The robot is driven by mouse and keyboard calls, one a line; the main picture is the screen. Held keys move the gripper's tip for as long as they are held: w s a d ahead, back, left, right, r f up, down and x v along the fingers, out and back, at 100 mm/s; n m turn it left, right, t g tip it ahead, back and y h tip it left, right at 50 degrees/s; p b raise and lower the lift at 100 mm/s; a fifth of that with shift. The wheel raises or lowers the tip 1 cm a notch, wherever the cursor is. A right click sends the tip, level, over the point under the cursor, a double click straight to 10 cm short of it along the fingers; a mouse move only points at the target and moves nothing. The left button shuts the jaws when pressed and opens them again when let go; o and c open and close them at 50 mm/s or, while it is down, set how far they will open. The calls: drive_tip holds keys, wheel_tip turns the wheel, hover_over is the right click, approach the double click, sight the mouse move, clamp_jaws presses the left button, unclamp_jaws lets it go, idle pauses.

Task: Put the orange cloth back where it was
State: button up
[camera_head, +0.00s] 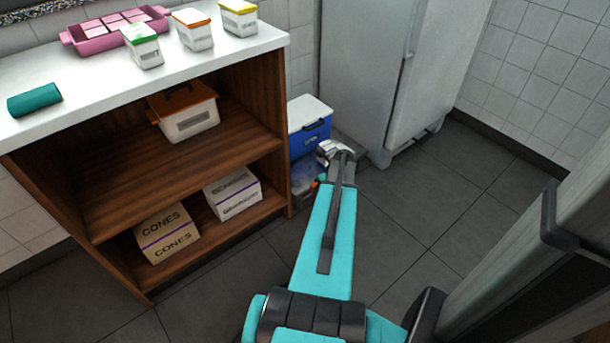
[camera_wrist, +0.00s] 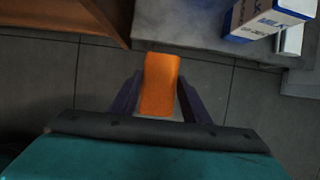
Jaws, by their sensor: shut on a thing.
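The orange cloth (camera_wrist: 161,82) is between the two dark fingers of my gripper (camera_wrist: 159,95) in the wrist view. My gripper is shut on it, and the cloth sticks out past the fingertips. In the head view my arm reaches down beside the right end of the wooden shelf unit. There my gripper is mostly hidden behind the arm, and only a small orange patch (camera_head: 316,184) shows next to it.
A teal rolled cloth (camera_head: 34,100) lies on the white counter (camera_head: 75,88). Tubs and a pink tray (camera_head: 115,32) stand farther back. A blue cooler (camera_head: 311,138) and a grey fridge (camera_head: 385,70) are beyond my arm. A milk carton (camera_wrist: 268,18) shows in the wrist view.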

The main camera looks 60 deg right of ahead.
drive_tip(key=w+d+b, duration=0.1)
drive_tip(key=w+d, duration=0.1)
drive_tip(key=w, duration=0.2)
drive_tip(key=w+d+f+b, duration=0.1)
drive_tip(key=w+d, duration=0.2)
drive_tip(key=w, duration=0.1)
drive_tip(key=w+d+b, duration=0.2)
drive_tip(key=w, duration=0.1)
drive_tip(key=shift+w+d+f, duration=0.15)
drive_tip(key=shift+w+d, duration=0.15)
drive_tip(key=shift+w, duration=0.1)
drive_tip(key=shift+w+d+f, duration=0.15)
drive_tip(key=shift+w+d, duration=0.25)
drive_tip(key=shift+w, duration=0.15)
drive_tip(key=shift+f+b, duration=1.25)
drive_tip(key=shift+f, duration=0.45)
drive_tip(key=o, duration=0.9)
drive_tip(key=shift+o, duration=0.2)
